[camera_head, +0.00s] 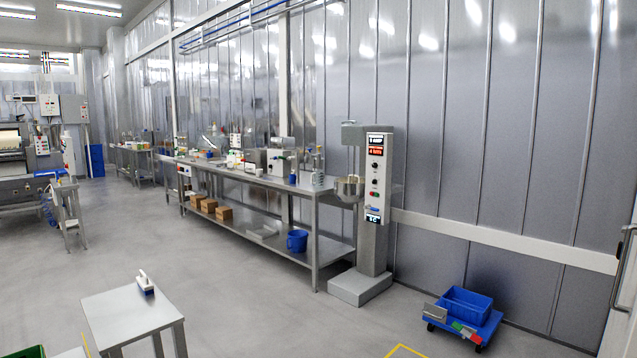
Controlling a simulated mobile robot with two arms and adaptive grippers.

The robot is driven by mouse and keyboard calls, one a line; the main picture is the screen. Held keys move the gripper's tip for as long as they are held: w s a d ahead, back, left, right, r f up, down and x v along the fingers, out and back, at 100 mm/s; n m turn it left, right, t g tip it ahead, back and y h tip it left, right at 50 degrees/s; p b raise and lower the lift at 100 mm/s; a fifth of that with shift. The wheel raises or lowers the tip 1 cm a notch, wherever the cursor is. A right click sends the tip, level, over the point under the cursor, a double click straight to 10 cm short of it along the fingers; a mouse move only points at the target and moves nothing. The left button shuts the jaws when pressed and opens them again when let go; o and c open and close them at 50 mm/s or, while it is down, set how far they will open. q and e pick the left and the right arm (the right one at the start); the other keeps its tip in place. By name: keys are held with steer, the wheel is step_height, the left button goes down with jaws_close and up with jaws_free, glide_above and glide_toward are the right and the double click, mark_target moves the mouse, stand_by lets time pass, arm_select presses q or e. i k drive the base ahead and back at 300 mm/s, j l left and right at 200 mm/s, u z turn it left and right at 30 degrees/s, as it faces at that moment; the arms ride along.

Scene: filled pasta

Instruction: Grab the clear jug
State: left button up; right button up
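I cannot make out a clear jug for sure. A pale bottle-like container (317,177) stands near the right end of the long steel bench (255,178). It is too small in the view to tell whether it is the jug. Neither of my grippers is in view.
A mixer on a column (375,215) stands at the bench's right end. A blue bucket (297,241) and cardboard boxes (224,214) sit on its lower shelf. A small steel table (125,315) with a brush (145,283) and a blue cart (466,305) are nearer. The floor between is clear.

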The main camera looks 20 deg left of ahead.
mark_target(317, 174)
steer(key=u, duration=0.55)
steer(key=i, duration=4.7)
steer(key=l, duration=0.1)
